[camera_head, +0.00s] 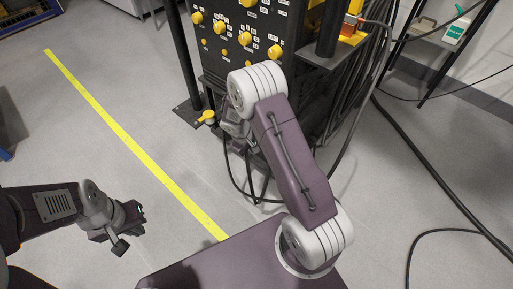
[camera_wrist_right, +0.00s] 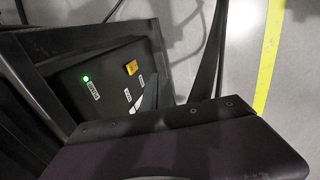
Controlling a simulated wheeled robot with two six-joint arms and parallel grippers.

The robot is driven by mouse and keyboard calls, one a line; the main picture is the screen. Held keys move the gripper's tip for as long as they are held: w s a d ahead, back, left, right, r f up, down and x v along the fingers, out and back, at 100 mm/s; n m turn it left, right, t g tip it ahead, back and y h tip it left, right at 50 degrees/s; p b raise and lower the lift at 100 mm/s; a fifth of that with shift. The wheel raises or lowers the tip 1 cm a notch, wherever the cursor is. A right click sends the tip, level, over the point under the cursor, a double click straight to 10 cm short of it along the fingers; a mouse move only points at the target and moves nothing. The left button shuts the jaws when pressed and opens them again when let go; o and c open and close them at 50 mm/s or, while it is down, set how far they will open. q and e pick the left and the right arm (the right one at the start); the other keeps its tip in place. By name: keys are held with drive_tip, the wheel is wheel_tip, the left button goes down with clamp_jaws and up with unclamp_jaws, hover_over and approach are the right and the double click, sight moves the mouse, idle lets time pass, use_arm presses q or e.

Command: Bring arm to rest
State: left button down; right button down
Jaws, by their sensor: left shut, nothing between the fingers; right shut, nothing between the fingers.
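My left arm comes in from the left, and its gripper (camera_head: 139,211) hangs over bare floor left of the yellow line, shut and empty. My right arm rises from my purple base at the bottom middle and bends at a white elbow joint. Its forearm runs down behind the elbow, and the right gripper (camera_head: 236,124) is partly hidden there, close to the black panel stand (camera_head: 293,62). It is shut and holds nothing that I can see. In the right wrist view a purple and black housing of mine fills the bottom.
The stand carries several yellow knobs and a yellow-handled part (camera_head: 207,118) low at its left. A black box with a green light (camera_wrist_right: 86,79) and a yellow switch (camera_wrist_right: 131,67) is near the right wrist. Cables (camera_head: 430,165) lie at the right.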

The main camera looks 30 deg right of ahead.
drive_tip(key=shift+a+r, duration=0.1)
drive_tip(key=shift+r, duration=0.1)
idle(0.4)
drive_tip(key=s+a+r+m+t+y+p, duration=0.1)
drive_tip(key=s+r+m+t+p, duration=0.15)
drive_tip(key=r, duration=1.35)
drive_tip(key=s+a+m+g+y+p, duration=0.1)
drive_tip(key=s+a, duration=0.2)
drive_tip(key=s, duration=0.5)
drive_tip(key=s+a+m+g+y+p, duration=0.1)
drive_tip(key=s+a+m+g+y, duration=0.1)
drive_tip(key=s, duration=0.6)
wheel_tip(320, 180, up, 39)
drive_tip(key=p, duration=3.7)
drive_tip(key=shift+w+a+f+n+p, duration=0.15)
drive_tip(key=shift+w+a+n+p, duration=0.05)
drive_tip(key=shift+w+n+p, duration=0.2)
drive_tip(key=shift+s+d, duration=0.1)
